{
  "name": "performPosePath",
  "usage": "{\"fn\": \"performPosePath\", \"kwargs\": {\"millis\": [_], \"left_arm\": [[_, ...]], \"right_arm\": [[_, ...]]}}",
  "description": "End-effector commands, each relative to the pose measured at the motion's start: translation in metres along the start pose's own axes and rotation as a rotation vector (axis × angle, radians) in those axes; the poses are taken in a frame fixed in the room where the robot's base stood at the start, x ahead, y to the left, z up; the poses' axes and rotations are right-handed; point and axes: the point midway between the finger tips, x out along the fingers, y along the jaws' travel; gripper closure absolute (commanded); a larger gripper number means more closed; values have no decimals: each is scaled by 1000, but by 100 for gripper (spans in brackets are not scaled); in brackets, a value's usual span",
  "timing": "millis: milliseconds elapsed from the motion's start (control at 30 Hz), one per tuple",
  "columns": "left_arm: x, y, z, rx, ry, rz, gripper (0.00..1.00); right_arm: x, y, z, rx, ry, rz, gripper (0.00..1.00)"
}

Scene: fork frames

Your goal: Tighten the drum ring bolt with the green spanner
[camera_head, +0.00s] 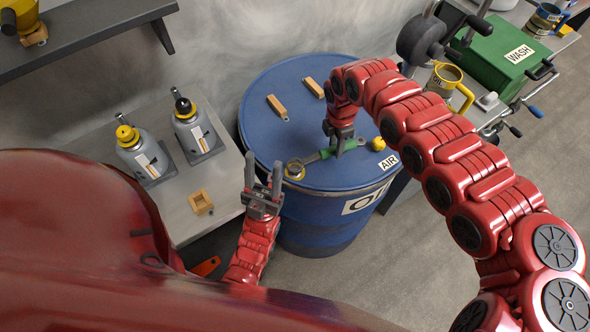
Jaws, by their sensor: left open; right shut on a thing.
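A blue drum (341,228) marked OIL and AIR stands in the middle of the view. The green spanner (311,158) lies over the drum lid near its front edge. My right gripper (335,148) reaches down from the right and is shut on the spanner's handle. The spanner's grey head (296,165) is at a small yellow fitting (293,174) at the lid's front left edge, perhaps the ring bolt; whether it is seated around it I cannot tell. My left gripper (263,178) is open and empty, pointing up, in front of the drum's left side.
Two wooden-handled tools (277,107) and a yellow knob (378,144) are on the lid. A green WASH box (492,55) and a yellow mug (448,82) are at the right.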

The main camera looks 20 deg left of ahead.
Motion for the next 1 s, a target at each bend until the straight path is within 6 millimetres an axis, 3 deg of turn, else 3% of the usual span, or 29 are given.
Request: {"fn": "performPosePath", "kwargs": {"millis": [1000], "left_arm": [[20, -1, -4, 0, 0, 0, 50]], "right_arm": [[-34, 0, 2, 1, -1, 1, 100]]}}
